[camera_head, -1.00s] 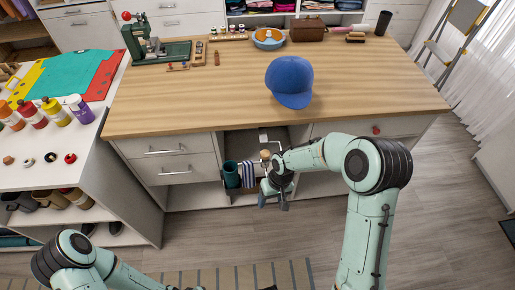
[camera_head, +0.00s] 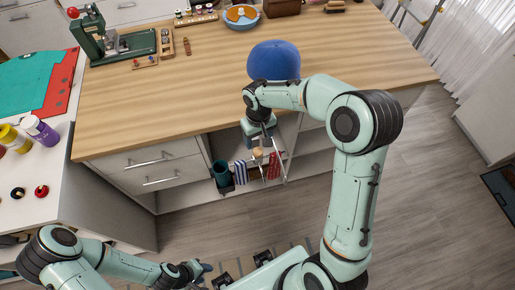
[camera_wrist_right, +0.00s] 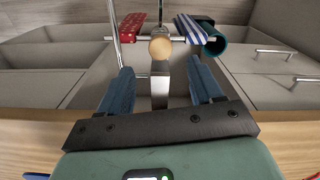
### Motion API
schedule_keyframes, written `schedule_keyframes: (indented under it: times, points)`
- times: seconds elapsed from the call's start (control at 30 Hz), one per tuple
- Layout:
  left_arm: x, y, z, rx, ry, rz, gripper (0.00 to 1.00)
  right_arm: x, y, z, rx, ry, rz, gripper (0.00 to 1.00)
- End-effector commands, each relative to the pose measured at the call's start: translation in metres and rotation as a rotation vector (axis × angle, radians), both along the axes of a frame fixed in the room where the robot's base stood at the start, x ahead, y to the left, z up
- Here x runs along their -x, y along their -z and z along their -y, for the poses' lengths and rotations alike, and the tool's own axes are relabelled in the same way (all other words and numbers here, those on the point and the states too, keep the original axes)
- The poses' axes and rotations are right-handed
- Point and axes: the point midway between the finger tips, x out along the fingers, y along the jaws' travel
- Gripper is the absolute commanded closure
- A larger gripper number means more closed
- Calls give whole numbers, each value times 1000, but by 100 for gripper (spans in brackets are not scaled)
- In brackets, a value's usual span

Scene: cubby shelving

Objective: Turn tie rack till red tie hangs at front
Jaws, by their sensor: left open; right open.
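The tie rack has a round wooden knob (camera_head: 258,153) and thin metal arms, and sits in the open bay under the wooden counter. A red patterned tie (camera_head: 273,166) hangs on its right side and a blue-and-white striped tie (camera_head: 240,173) on its left. In the right wrist view the red tie (camera_wrist_right: 131,27) is left of the knob (camera_wrist_right: 160,48) and the striped tie (camera_wrist_right: 194,29) right of it. My right gripper (camera_wrist_right: 163,78) is open, its fingers pointing toward the knob with nothing between them. My left gripper (camera_head: 203,268) is open and low, away from the rack.
A teal cylinder (camera_head: 221,173) stands beside the striped tie. A blue cap (camera_head: 274,60) lies on the counter (camera_head: 190,85) above the bay. Closed drawers (camera_head: 152,165) flank the bay on the left.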

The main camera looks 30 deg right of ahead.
Motion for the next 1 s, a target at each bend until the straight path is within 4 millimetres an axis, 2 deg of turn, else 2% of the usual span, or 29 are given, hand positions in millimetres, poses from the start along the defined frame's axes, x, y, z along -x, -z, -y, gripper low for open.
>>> schedule_keyframes:
  times: [0.03,0.2,0.4,0.57,0.8,0.83,0.87,1.0]
  points:
    - [1,1,0,0,0,-1,57,1,14,0,1,1,-6,35]
    - [2,3,0,-1,0,-1,57,1,48,0,1,0,-5,35]
    - [2,4,0,0,0,-2,57,0,73,0,0,1,-3,35]
    - [2,4,0,0,1,-2,57,0,81,0,0,0,-1,35]
    - [2,4,0,0,1,-2,57,0,81,0,0,0,0,35]
    - [2,4,0,0,1,-2,57,0,81,0,0,0,0,38]
    - [2,4,0,0,1,-2,57,0,81,0,0,0,0,48]
    - [2,4,0,0,1,-2,57,0,81,0,0,0,0,94]
